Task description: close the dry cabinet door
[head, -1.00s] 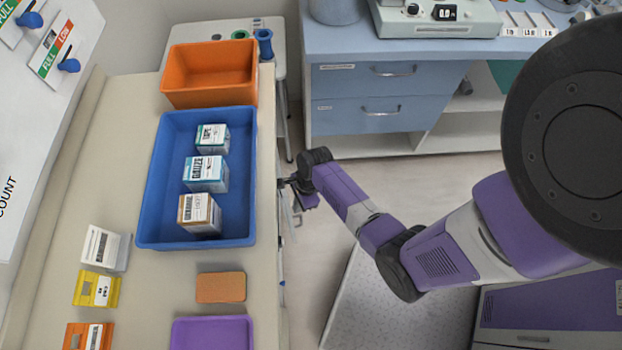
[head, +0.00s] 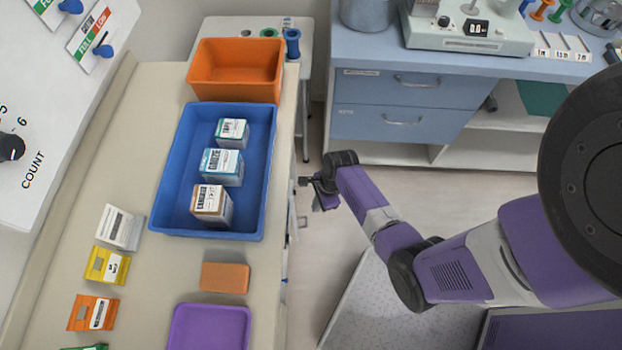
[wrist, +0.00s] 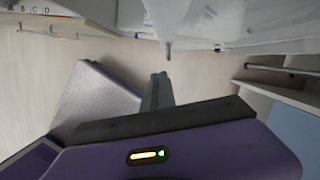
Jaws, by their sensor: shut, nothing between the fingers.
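My gripper (head: 309,182) is beside the right edge of the beige counter in the head view, with my arm reaching in from the right. Its narrow grey finger end (wrist: 158,88) shows in the wrist view, shut and empty. A pale panel (wrist: 215,18) spans the top of the wrist view, with a grey peg-like part (wrist: 168,48) pointing down towards the finger; a small gap separates them. I cannot tell whether this panel is the dry cabinet door. The head view shows only slivers of pale parts below the counter edge, so the door's angle is hidden.
The beige counter (head: 140,170) holds a blue tray (head: 185,222) with boxes, an orange bin (head: 235,90) and a purple tray (head: 210,335). A blue drawer unit (head: 400,90) stands behind. Pale floor (head: 335,225) is open between counter and arm.

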